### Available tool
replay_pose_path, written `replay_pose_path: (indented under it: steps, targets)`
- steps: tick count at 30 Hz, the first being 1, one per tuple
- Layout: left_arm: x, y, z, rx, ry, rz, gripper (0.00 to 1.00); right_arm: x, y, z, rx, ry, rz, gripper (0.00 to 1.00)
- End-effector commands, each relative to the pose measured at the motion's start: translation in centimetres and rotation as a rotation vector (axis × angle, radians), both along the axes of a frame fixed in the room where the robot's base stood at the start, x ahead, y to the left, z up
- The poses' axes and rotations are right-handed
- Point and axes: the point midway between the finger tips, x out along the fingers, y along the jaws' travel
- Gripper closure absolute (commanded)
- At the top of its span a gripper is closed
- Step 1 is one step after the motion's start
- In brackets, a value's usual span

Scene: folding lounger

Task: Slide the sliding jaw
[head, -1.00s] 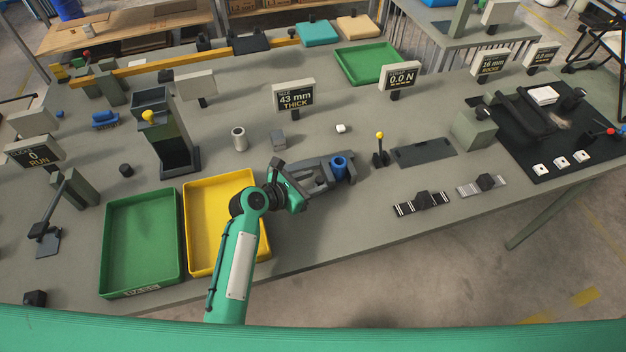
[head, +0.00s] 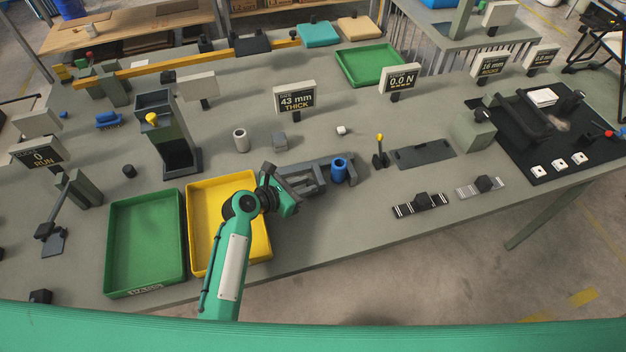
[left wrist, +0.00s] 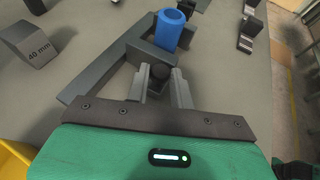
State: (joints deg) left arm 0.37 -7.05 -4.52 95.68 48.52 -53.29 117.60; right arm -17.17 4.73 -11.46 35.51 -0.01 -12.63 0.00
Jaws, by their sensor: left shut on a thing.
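A dark grey vise-like fixture (head: 314,178) lies near the table's front edge, in the middle of the head view. A blue hollow cylinder (head: 339,170) stands upright at its right end; it also shows at the top of the left wrist view (left wrist: 170,29). My left gripper (head: 291,192) is over the fixture's left part. In the left wrist view its two grey fingers (left wrist: 163,90) are shut on a small dark knob (left wrist: 160,73), which appears to belong to the sliding jaw. The gripper partly hides the jaw. My right gripper is not in view.
A yellow tray (head: 196,230) and a green tray (head: 112,240) stand left of the fixture. A "43 mm THICK" sign (head: 295,98) and a grey cylinder (head: 241,139) stand behind. A small lever with a yellow knob (head: 380,150) is to the right. The front table strip is clear.

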Motion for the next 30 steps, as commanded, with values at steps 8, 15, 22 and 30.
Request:
replay_pose_path:
  steps: [8, 15, 22, 30]
  targets:
    - [-0.5, 1.4, -0.1, 0.001, 0.002, -0.001, 1.0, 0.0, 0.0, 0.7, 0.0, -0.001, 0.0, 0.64]
    - [-0.5, 1.3, -0.1, 0.002, 0.001, -0.001, 0.61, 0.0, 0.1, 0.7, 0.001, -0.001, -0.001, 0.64]
    - [-0.5, 1.3, 0.0, 0.001, 0.0, -0.001, 0.57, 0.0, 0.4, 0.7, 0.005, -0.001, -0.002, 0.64]
    - [-1.4, 2.5, 0.5, 0.003, -0.002, 0.0, 0.57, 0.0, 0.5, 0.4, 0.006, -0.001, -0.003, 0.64]
